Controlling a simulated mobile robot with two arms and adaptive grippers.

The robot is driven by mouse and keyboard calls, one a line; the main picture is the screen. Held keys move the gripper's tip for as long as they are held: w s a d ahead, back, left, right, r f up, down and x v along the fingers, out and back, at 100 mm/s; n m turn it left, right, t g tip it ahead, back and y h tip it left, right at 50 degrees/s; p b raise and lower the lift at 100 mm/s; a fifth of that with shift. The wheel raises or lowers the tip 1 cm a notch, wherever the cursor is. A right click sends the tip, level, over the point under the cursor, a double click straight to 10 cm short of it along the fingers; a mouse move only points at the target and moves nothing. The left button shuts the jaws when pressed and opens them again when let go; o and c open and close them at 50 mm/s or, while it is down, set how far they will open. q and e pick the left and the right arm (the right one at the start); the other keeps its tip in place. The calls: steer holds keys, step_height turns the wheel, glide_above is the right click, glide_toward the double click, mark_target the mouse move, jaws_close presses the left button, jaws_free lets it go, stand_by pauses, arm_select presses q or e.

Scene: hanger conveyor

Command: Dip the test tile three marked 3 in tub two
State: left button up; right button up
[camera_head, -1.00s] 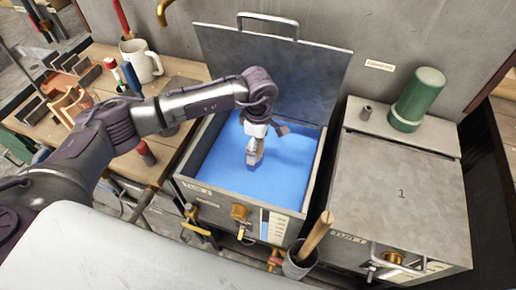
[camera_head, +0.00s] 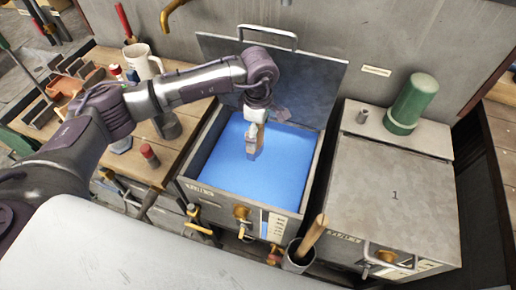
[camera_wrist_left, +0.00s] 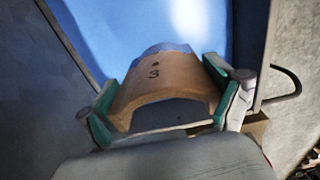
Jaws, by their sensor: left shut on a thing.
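My left gripper (camera_head: 257,118) is shut on a curved brown test tile (camera_head: 255,140). The wrist view shows the tile (camera_wrist_left: 172,78) marked 3 between the green-padded fingers (camera_wrist_left: 165,98). The tile hangs over the open tub (camera_head: 312,178) of blue liquid (camera_head: 222,165). Its lower end looks blue-grey. I cannot tell whether the tip still touches the liquid. The tub's front label (camera_head: 198,190) is blurred but seems to read tub 2. Its lid (camera_head: 320,83) stands open behind it. My right gripper is out of view.
A wooden bench (camera_head: 160,160) with a white mug (camera_head: 143,62) is at left. A handled pot (camera_head: 300,255) stands in front.

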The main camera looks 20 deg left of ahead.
arm_select(q)
step_height(320, 180, up, 5)
steer(key=shift+f+p, duration=0.1)
steer(key=shift+p, duration=0.75)
